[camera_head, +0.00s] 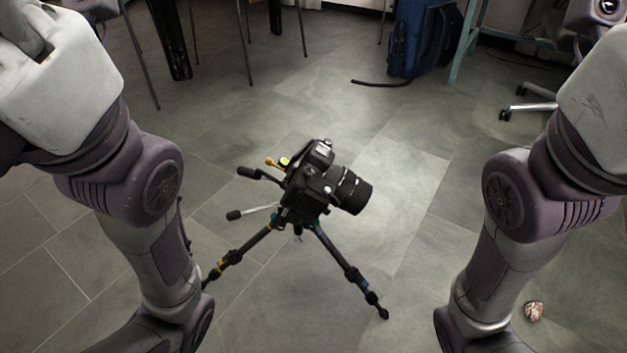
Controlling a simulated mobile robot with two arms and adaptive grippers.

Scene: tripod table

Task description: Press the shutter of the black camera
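The black camera (309,187) sits on top of a black tripod (339,261) in the middle of the view, its lens (350,191) pointing to the right. Two handles of the tripod head stick out to the left of the camera. The shutter button is too small to tell apart on the camera body. My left arm comes in from the left and my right arm from the right, both running out at the bottom edge. Both grippers are outside the view, so nothing of mine is seen touching the camera.
The tripod legs spread over a grey tiled floor (420,200). A blue bag (420,40) stands at the back right by a teal table leg (464,42). Dark furniture legs stand at the back left. A small reddish-brown object (534,311) lies at lower right.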

